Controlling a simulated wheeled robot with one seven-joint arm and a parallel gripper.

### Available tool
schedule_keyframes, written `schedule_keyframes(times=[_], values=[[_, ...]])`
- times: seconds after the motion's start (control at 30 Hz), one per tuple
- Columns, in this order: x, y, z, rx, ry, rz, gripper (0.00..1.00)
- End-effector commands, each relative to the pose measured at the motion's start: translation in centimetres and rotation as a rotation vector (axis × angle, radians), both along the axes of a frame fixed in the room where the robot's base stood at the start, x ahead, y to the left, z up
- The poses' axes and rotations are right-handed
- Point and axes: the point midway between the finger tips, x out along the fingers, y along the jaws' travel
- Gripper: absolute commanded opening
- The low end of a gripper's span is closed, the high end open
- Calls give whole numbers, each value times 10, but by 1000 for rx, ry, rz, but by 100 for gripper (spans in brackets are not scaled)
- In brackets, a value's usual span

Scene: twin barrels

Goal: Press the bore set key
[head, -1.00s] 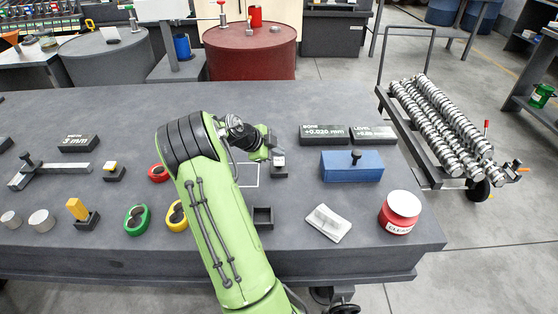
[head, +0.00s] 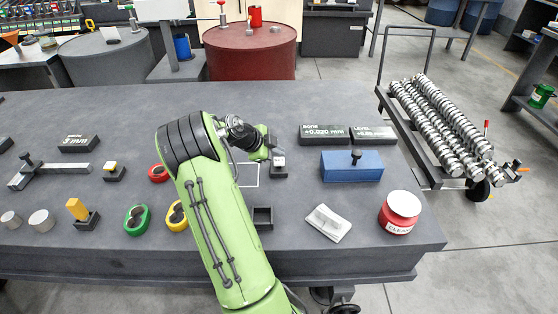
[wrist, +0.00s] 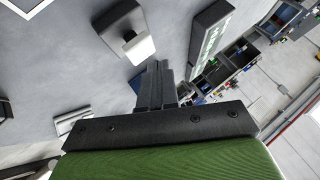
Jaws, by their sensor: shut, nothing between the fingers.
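A key with a pale cap on a dark base (head: 279,167) stands on the bench below and left of the bore display (head: 322,134), which reads +0.020 mm. I take it as the bore set key; no label on it is legible. My gripper (head: 273,145) is right by the key, at its back left in the head view, and partly overlaps it. In the wrist view the pale cap (wrist: 139,49) shows just beyond and left of my shut, empty fingers (wrist: 157,75). Whether the fingertips touch the cap I cannot tell.
A level display (head: 374,135) stands beside the bore display. A blue block (head: 352,168) with a black knob is to the right. A dark open holder (head: 263,217), a white cloth (head: 327,223) and a red-and-white tub (head: 400,212) lie nearer the front. Bare bench lies behind the key.

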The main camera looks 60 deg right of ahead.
Motion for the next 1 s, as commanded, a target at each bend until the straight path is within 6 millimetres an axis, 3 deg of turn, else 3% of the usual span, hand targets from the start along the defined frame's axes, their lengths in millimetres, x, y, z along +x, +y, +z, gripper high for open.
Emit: schedule_keyframes(times=[1.0], values=[[0, 0, -11, 0, 0, 0, 0]])
